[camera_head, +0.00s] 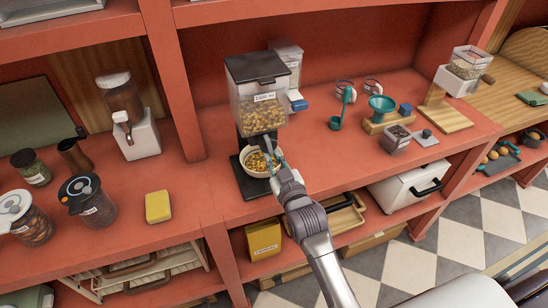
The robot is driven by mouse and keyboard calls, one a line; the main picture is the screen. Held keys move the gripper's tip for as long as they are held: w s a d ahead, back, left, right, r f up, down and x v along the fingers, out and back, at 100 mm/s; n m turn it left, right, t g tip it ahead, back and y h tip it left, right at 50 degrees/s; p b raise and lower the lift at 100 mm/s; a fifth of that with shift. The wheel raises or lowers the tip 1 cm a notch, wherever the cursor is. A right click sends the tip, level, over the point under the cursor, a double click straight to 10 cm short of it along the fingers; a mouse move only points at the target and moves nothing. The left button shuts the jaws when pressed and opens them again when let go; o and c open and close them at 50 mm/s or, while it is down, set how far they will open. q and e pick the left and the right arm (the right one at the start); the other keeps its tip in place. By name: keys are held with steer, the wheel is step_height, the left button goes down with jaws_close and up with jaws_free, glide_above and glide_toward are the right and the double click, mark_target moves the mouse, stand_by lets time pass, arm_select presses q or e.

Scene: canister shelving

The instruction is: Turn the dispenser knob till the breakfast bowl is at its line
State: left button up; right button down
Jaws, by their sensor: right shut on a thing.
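The cereal dispenser (262,92) stands on the red shelf, a clear hopper with a dark lid and a white label, partly full of golden cereal. The cream breakfast bowl (246,168) sits on the dark base under its outlet, with cereal inside. Its line cannot be made out at this size. My right gripper (276,156) reaches in from the front, below the hopper and at the bowl's right side in the picture. It is shut on the dispenser knob, which its fingers mostly hide. My left gripper is not in view.
A yellow sponge-like block (158,206) and lidded jars (88,200) stand to the left. A second dispenser (128,115) is behind them. Bare shelf lies left of the bowl.

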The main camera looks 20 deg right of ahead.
steer(key=c, duration=0.8)
jaws_free()
steer(key=shift+w+a+r, duration=0.2)
steer(key=shift+r, duration=0.5)
steer(key=shift+o, duration=0.2)
steer(key=shift+s+f, duration=0.1)
steer(key=s, duration=1.2)
steer(key=shift+d, duration=0.2)
